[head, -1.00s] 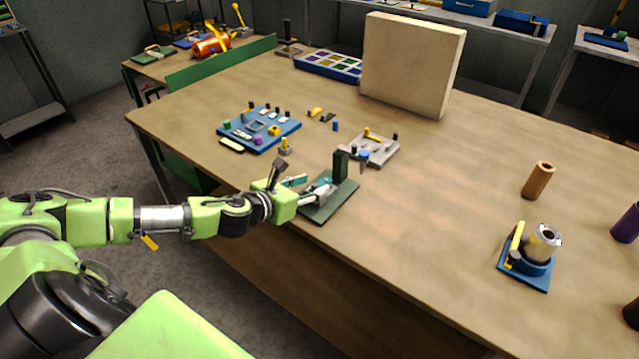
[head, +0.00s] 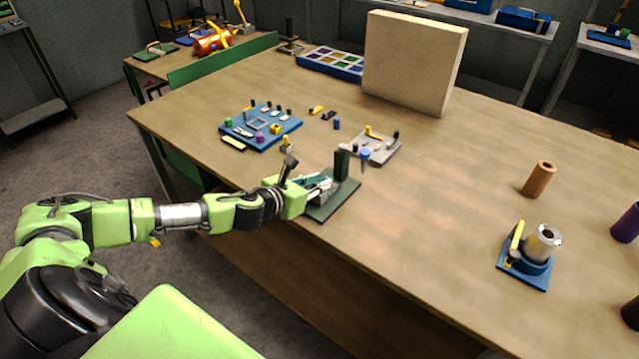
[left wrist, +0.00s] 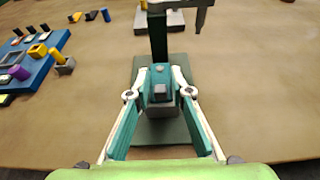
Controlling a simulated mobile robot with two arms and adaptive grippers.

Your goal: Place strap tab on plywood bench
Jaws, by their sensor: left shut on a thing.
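My left gripper (head: 327,184) is over the dark green base plate (head: 340,204) near the bench's front edge. In the left wrist view the gripper (left wrist: 160,95) is shut on a small dark grey block (left wrist: 160,90), which may be the strap tab; the fingers partly hide it. The green base (left wrist: 158,132) lies below, and its upright post (left wrist: 158,45) stands just beyond the fingertips. Whether the grey piece touches the base, I cannot tell. The plywood bench (head: 420,230) is the wide brown top. My right gripper is out of view.
A grey fixture (head: 372,147) with a yellow piece stands just beyond the post. A blue board (head: 262,127) with several small parts lies to the left. A beige panel (head: 413,62) stands at the back. A blue holder (head: 524,270) sits at right; the bench's middle is clear.

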